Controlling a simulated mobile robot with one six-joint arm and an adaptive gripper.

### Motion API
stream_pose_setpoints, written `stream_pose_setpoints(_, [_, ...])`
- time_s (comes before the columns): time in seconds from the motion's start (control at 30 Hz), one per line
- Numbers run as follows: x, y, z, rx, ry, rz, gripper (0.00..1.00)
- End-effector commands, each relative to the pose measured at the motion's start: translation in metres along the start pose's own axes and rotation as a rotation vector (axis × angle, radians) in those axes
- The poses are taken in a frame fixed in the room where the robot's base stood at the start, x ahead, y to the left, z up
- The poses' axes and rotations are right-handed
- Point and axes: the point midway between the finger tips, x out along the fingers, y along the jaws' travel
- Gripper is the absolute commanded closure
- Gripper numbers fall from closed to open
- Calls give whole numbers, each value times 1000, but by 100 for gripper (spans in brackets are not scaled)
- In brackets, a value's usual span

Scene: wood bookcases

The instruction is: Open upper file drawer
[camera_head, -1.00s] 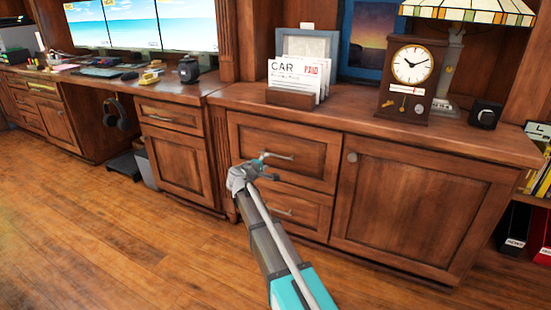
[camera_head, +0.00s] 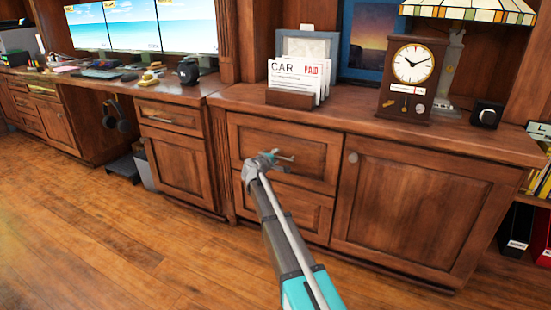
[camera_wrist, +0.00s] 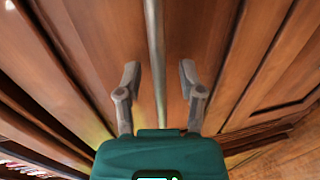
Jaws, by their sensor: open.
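The upper file drawer (camera_head: 312,158) is a brown wood front in the cabinet below the letter holder, and it looks shut. Its metal bar handle (camera_head: 286,158) is partly hidden by my gripper (camera_head: 277,157) in the head view. In the wrist view the handle (camera_wrist: 154,30) runs as a long grey bar down the picture, between the two spread fingers of my gripper (camera_wrist: 159,68). The gripper is open, with gaps on both sides of the bar; the lower end of the bar is hidden behind the gripper body.
A lower drawer (camera_head: 306,212) lies beneath, partly behind my arm. A cabinet door (camera_head: 415,210) is to the right. The letter holder (camera_head: 298,99) and clock (camera_head: 409,78) stand on the countertop. Wood floor (camera_head: 120,250) is clear at the left.

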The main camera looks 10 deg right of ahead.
Motion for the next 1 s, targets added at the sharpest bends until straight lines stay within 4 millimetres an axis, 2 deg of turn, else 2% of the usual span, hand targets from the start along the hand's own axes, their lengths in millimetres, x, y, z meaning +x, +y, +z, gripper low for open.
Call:
stream_pose_setpoints(0.07, [0,0,0,0,0,0,50])
stream_pose_setpoints(0.1, [0,0,0,0,0,0,54])
stream_pose_setpoints(0.3, [0,0,0,0,-1,0,91])
stream_pose_setpoints(0.37, [0,0,0,0,-1,0,100])
stream_pose_setpoints(0.77, [-1,0,1,1,-2,0,100])
stream_pose_setpoints(1.0, [-10,-2,7,2,-9,-1,100])
